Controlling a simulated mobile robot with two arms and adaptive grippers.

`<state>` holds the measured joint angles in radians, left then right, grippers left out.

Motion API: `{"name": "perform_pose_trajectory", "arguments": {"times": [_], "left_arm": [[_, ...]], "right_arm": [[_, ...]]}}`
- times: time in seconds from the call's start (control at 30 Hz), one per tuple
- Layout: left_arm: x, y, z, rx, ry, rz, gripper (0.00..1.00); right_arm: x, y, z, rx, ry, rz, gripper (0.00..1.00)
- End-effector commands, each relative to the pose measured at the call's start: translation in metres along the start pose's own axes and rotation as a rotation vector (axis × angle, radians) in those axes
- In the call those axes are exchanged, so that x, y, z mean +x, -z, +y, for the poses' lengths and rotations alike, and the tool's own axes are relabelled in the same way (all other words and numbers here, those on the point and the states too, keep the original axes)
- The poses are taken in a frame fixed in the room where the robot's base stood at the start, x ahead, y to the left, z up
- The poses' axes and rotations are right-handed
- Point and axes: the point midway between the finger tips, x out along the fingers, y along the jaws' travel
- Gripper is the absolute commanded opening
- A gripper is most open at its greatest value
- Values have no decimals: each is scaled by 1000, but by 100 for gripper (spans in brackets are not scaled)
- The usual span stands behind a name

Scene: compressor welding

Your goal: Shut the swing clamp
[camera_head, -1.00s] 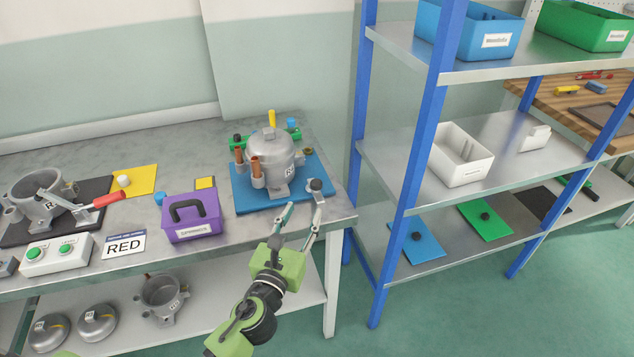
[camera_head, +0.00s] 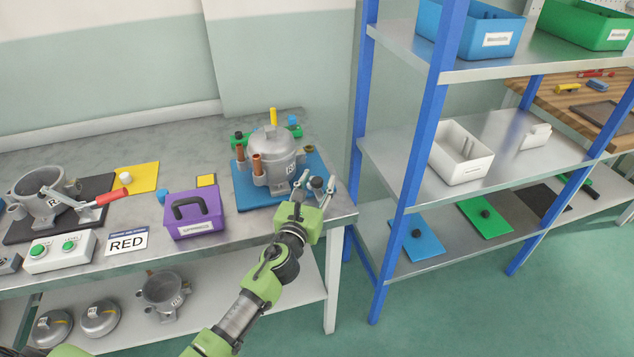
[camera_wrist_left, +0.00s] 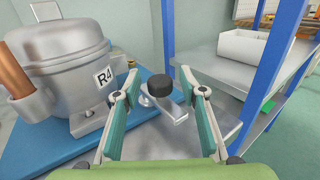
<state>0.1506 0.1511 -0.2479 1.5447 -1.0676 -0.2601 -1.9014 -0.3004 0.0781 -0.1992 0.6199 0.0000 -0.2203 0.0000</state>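The swing clamp (camera_head: 316,184) stands at the right front corner of the blue plate (camera_head: 245,203). It has a round black knob and a silver arm; in the left wrist view the clamp (camera_wrist_left: 161,88) has its arm pointing toward me and to the right, away from the compressor. The grey compressor (camera_head: 271,146), marked R4 in the left wrist view (camera_wrist_left: 60,62), stands upright on the plate. My left gripper (camera_head: 318,178) is open, its fingers on either side of the clamp; I cannot tell whether either touches it. My right gripper is not in view.
A purple box (camera_head: 193,222) stands left of the plate. A blue-posted shelf rack (camera_head: 412,150) rises close on the right. A second fixture with a red-handled lever (camera_head: 108,198) and a button box (camera_head: 60,252) are further left on the grey bench.

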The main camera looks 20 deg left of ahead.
Motion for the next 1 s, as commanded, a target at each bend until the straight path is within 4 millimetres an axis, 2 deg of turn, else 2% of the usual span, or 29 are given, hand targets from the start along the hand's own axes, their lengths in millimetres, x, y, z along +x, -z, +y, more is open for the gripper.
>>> {"name": "perform_pose_trajectory", "arguments": {"times": [0.03,0.13,0.43,0.7,1.0], "left_arm": [[0,0,0,0,0,0,26],[0,0,0,0,0,0,0],[-1,0,2,4,19,0,0],[-3,-1,8,9,153,0,0],[-5,4,16,7,357,0,0]], "right_arm": [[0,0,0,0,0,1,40],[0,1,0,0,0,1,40],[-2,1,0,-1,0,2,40],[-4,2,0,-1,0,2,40],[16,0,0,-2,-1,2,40]]}}
